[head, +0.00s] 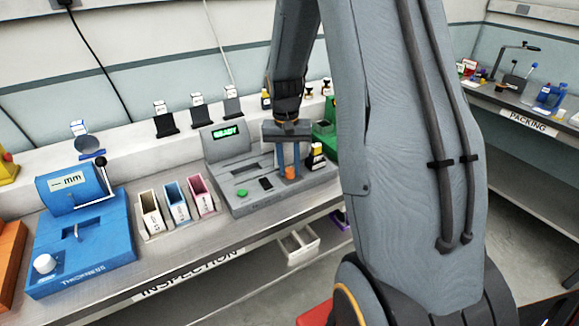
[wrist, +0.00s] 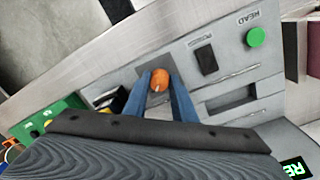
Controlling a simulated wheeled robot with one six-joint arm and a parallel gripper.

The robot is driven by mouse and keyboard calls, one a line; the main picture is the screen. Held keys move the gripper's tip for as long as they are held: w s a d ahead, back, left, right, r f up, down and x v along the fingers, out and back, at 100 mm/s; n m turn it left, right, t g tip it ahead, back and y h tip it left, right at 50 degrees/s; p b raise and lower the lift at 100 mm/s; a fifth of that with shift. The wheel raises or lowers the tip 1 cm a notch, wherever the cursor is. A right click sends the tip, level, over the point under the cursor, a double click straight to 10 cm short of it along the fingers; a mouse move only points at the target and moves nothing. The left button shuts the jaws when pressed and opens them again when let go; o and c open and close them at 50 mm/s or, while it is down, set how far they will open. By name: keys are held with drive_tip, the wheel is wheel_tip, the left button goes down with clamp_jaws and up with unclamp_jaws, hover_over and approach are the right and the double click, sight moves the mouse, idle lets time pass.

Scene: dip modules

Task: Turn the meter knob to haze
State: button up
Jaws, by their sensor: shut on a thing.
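The grey meter (head: 240,160) stands on the inspection bench, with a lit green display reading READY (head: 224,132). Its orange knob (wrist: 160,77) has a small pale mark on its face. In the head view the knob (head: 291,173) shows low between the blue fingers. My gripper (wrist: 161,86) points down over the meter panel, shut on the orange knob, one finger at each side. The labels around the knob are hidden or too small to read, so I cannot tell which setting it points to.
The panel also has a green READ button (wrist: 256,37), a dark rocker switch (wrist: 207,60) and a slot (wrist: 228,99). Cream, blue and pink bins (head: 176,205) and a blue thickness gauge (head: 80,235) stand left. A green device (head: 325,138) is close behind.

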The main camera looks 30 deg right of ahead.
sight(288, 170)
idle(0.3)
drive_tip(key=o, duration=1)
drive_tip(key=shift+o, duration=0.2)
drive_tip(key=shift+w+a+r+b, duration=0.1)
drive_tip(key=shift+r+b, duration=0.45)
drive_tip(key=shift+r, duration=1.45)
drive_tip(key=shift+a+r+b, duration=0.1)
drive_tip(key=shift+r+b, duration=0.45)
drive_tip(key=shift+r, duration=1.4)
